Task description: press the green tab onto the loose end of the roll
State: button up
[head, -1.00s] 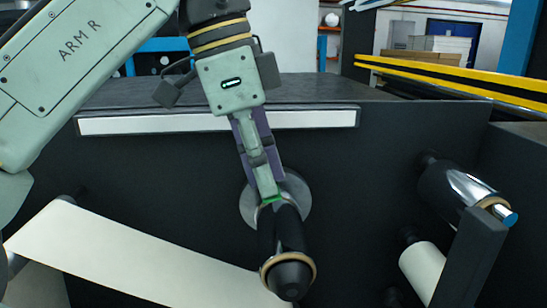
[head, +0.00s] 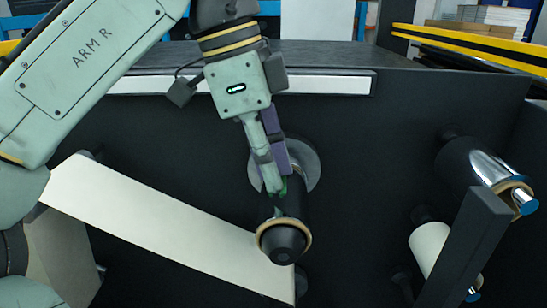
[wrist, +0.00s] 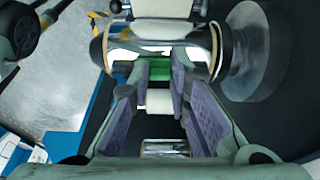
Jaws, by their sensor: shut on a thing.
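My gripper (head: 276,188) reaches down from above, its fingertips at the top of the dark roll (head: 292,212) on the middle spindle. It is shut on the small green tab (head: 283,186), which also shows between the purple-padded fingers in the wrist view (wrist: 157,73). There the tab is against or just in front of the shiny roll (wrist: 198,45); I cannot tell whether it touches. The roll has a tan core rim at its front. A cream web (head: 150,218) runs from the left down to the roll's underside. The loose end itself is not clearly distinguishable.
A chrome roller (head: 490,165) and a white roller (head: 430,246) stand out at the right, behind a dark bar (head: 467,248). A white strip (head: 330,83) runs along the panel's top edge. The dark panel is bare between the middle and right rollers.

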jog(key=shift+f, duration=0.45)
dwell(1.0)
jog(key=o, duration=0.8)
jog(key=shift+o, duration=0.2)
